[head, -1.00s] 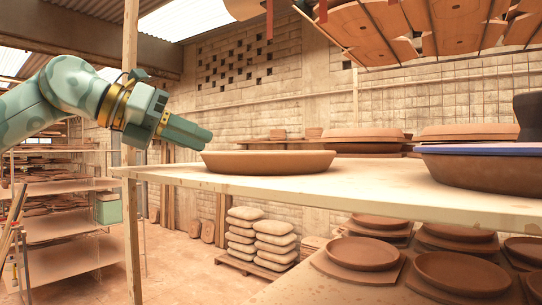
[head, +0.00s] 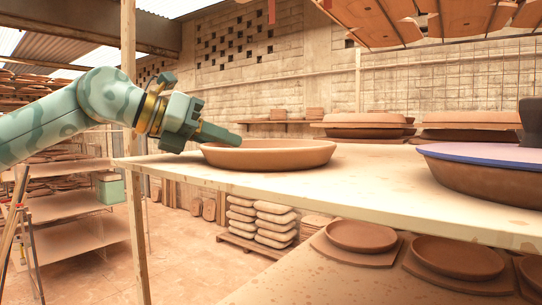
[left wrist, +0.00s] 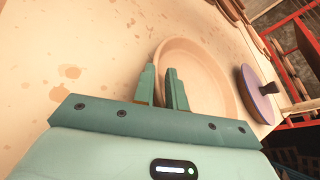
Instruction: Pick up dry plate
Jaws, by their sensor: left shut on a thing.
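A round terracotta plate (head: 268,156) with a raised rim lies on the pale shelf board (head: 330,186) near its left end. My left gripper (head: 222,137) reaches in from the left at the plate's left rim. In the left wrist view the plate (left wrist: 205,80) lies under the green fingers (left wrist: 163,88), which stand on either side of its near rim. The fingers are shut on that rim with a narrow gap between them. The plate rests on the board. My right gripper is not in view.
A larger brown dish (head: 490,178) with a purple-blue disc (head: 480,152) and a dark knob (head: 531,120) stands at the right. More terracotta plates (head: 361,236) sit on the lower shelf. A wooden post (head: 130,90) stands by the shelf's left end. Boards with pieces hang overhead.

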